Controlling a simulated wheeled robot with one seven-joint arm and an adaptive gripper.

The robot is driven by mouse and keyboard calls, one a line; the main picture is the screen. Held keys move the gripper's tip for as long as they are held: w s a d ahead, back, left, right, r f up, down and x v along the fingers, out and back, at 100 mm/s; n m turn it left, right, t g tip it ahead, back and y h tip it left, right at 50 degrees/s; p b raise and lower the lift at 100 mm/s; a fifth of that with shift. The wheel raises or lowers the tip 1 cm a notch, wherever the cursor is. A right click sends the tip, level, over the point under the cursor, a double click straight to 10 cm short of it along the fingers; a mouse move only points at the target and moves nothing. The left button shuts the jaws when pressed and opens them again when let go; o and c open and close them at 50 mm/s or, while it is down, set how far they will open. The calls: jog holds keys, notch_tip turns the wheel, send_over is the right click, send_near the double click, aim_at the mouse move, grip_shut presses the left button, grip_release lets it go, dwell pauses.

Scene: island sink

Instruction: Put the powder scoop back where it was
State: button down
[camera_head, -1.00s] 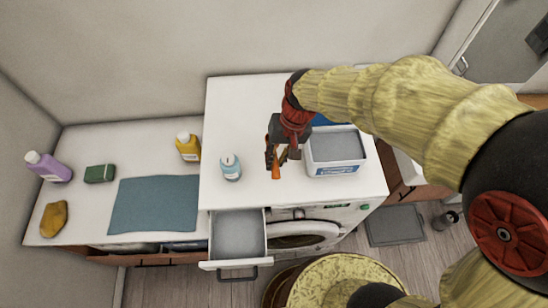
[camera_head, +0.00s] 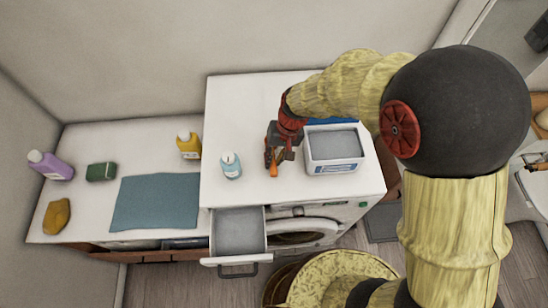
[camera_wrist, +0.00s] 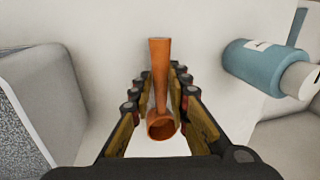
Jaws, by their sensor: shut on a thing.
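The orange powder scoop (camera_wrist: 160,80) is between the fingers of my gripper (camera_wrist: 161,104) in the wrist view, its round cup toward the camera and its handle pointing away. In the head view the scoop (camera_head: 273,170) hangs below my gripper (camera_head: 277,158), over the white top of the washing machine. My gripper is shut on it. I cannot tell whether the scoop touches the top. The open white box of grey powder (camera_head: 334,149) stands just right of my gripper; its edge also shows at left in the wrist view (camera_wrist: 45,110).
A light blue bottle (camera_head: 231,166) stands left of my gripper. The detergent drawer (camera_head: 239,232) is pulled open at the front. A yellow bottle (camera_head: 189,145), blue cloth (camera_head: 155,202), green sponge (camera_head: 101,172), purple bottle (camera_head: 50,166) and yellow-brown sponge (camera_head: 56,216) are on the left counter.

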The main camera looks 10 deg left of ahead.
jog(key=shift+f, duration=0.2)
jog(key=c, duration=1.7)
grip_release()
jog(key=shift+c, duration=0.2)
jog(key=shift+o, duration=0.3)
jog(key=shift+r, duration=0.1)
jog(key=shift+w+r, duration=0.15)
jog(key=shift+r, duration=0.4)
jog(key=v, duration=1.1)
jog(key=shift+b, duration=0.45)
jog(key=shift+d+r, duration=0.1)
jog(key=shift+d, duration=0.05)
